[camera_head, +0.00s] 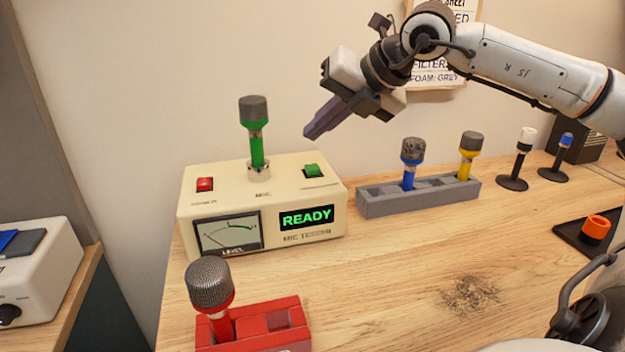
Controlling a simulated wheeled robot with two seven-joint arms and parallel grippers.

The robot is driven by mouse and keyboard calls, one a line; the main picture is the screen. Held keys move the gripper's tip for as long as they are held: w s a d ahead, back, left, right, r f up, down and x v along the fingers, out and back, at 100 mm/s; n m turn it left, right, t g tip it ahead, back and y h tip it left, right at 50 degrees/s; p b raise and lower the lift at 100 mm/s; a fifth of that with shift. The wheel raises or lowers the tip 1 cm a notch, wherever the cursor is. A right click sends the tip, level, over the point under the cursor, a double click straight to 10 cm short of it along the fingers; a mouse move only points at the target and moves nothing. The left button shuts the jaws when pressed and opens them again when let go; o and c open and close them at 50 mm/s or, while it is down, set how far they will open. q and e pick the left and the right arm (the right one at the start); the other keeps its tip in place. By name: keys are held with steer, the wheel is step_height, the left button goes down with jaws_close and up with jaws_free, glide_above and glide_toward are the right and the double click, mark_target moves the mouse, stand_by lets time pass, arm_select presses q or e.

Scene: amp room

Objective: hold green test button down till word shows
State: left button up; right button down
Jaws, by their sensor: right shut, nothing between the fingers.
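The cream mic tester (262,205) stands on the wooden bench at left centre. Its green test button (313,170) is on the top right, clear of my gripper. The display (307,218) on its front shows the word READY in green. A red button (205,184) is on the top left. A green microphone with a grey head (256,137) stands upright in the socket on top. My right gripper (312,131) is shut and empty, in the air above the green button and apart from it. My left gripper is not in view.
A red holder (270,320) with a red microphone (212,288) stands in front of the tester. A grey rack (420,197) at right holds blue and yellow microphones.

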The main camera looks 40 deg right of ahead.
mark_target(318, 168)
step_height(318, 168, down, 3)
steer(key=shift+b, duration=0.95)
steer(key=shift+f, duration=0.25)
steer(key=shift+f+b, duration=0.1)
steer(key=shift+b, duration=0.2)
stand_by(0.4)
steer(key=shift+f+b, duration=0.35)
steer(key=shift+b, duration=0.05)
